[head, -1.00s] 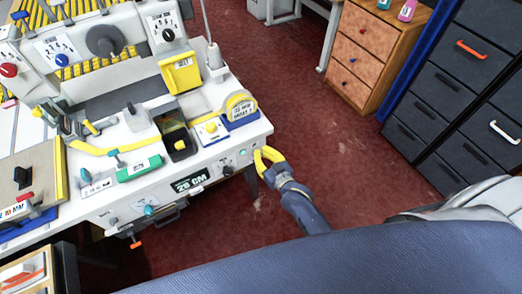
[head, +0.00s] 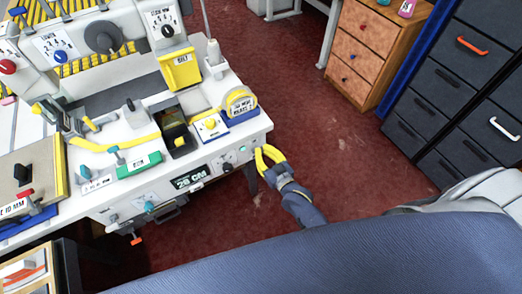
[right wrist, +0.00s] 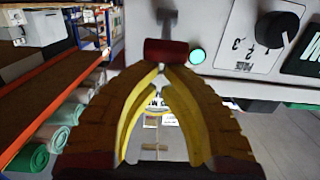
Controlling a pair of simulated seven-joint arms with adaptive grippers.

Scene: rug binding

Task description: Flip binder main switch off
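The white binder machine (head: 212,178) stands at the left in the head view, with dials and a small green lamp on its front panel. My right gripper (head: 264,153) is beside the panel's right front corner. In the right wrist view, a red-capped lever (right wrist: 166,50) on a grey stem is straight ahead of my right gripper (right wrist: 163,72). The green lamp (right wrist: 197,56) glows right of the lever. My left gripper is out of view.
Wooden drawers (head: 362,50) and dark cabinets (head: 455,95) stand to the right. Red floor (head: 325,130) lies open between. Rolls (right wrist: 72,113) lie on a shelf at left.

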